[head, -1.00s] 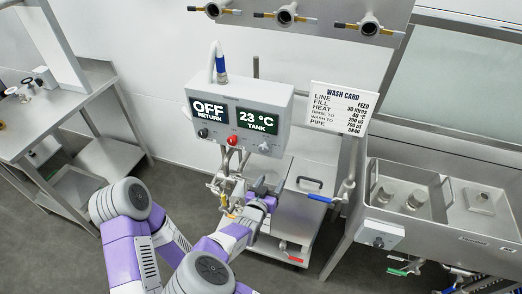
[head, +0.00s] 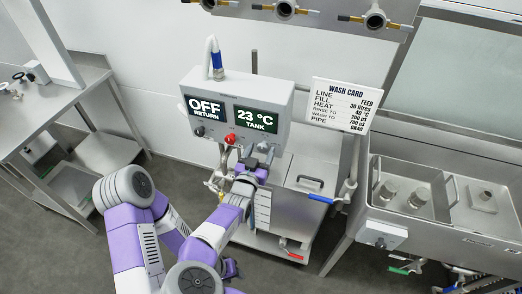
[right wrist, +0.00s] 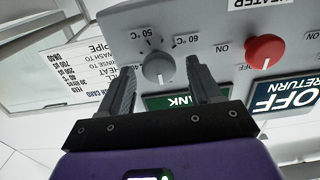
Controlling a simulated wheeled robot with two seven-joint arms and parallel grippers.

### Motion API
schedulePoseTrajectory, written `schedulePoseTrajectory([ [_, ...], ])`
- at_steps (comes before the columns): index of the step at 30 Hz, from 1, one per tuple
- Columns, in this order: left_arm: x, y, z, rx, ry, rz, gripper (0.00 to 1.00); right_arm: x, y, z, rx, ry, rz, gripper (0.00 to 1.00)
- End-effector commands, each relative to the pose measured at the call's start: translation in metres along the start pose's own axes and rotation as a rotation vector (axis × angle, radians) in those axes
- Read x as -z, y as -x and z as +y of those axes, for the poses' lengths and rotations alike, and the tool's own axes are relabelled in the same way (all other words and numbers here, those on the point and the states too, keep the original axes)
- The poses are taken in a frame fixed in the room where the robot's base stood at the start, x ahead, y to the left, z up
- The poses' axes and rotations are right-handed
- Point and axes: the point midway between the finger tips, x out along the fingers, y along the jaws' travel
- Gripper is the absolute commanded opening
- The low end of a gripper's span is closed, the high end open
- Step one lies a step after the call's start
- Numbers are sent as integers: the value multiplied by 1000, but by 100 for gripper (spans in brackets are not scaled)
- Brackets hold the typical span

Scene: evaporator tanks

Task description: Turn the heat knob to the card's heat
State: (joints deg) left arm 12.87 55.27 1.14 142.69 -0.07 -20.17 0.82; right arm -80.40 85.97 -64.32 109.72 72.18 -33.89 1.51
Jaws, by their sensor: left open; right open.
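The grey heat knob (right wrist: 158,67) is on the control box (head: 288,104), with "50 °C" and "60 °C" marks beside it. My right gripper (right wrist: 160,82) is open, with one finger on each side of the knob; whether they touch it is unclear. In the head view the right gripper (head: 262,152) is at the box's lower right and mostly covers the knob. The wash card (head: 341,104) reads heat 40 °C. The tank display (head: 256,118) reads 23 °C. My left gripper (head: 230,269) is low in the head view, partly hidden by my arm.
A red knob (right wrist: 265,50) with "ON" labels is beside the grey knob. The return display (head: 206,106) reads OFF. Pipes and valves hang below the box. A steel tank (head: 305,180) and sink (head: 430,205) stand to the right, a steel table (head: 45,110) to the left.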

Motion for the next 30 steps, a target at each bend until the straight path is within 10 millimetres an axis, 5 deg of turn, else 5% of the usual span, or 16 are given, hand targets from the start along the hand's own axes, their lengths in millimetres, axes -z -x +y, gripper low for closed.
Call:
schedulePoseTrajectory([
  [4, 0, 0, 0, 0, 0, 0, 42, 0, 0, 0, 0, 0, 0, 63],
  [15, 0, 0, 0, 0, 0, 0, 42, 0, 0, 0, 0, 0, 0, 10],
  [30, 1, -19, -7, 0, 0, 0, 42, -3, 0, 1, -2, -168, -2, 10],
])
